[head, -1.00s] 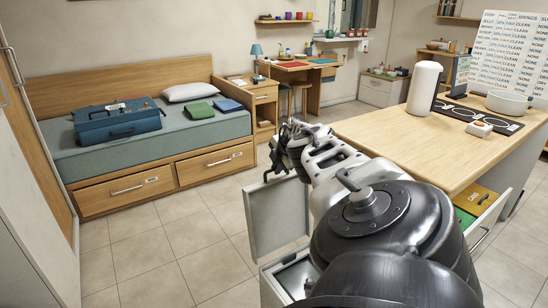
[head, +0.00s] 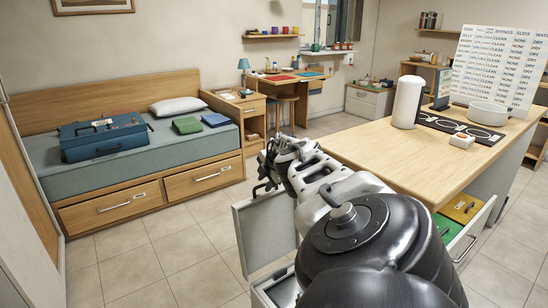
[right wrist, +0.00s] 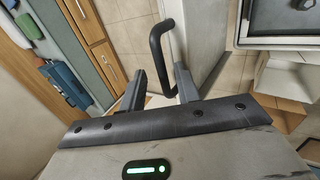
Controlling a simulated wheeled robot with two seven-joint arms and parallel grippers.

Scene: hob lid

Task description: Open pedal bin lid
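The pedal bin (head: 262,299) is a pale grey box low in the middle of the head view, partly hidden by my right arm. Its flat lid (head: 262,232) stands raised, and the bin's top looks open. A black bar handle (right wrist: 158,50) sticks out from the pale lid panel (right wrist: 198,45) in the right wrist view. My right gripper (head: 272,165) is at the lid's upper edge. Its fingers (right wrist: 161,84) are apart, with the handle between them and gaps showing. My left gripper is not in view.
A wooden counter (head: 370,150) stands close on the right, with an open drawer (head: 468,228) below it. A bed (head: 85,165) with drawers and a blue case (head: 103,137) is at the left. Tiled floor (head: 165,255) is clear between bed and bin.

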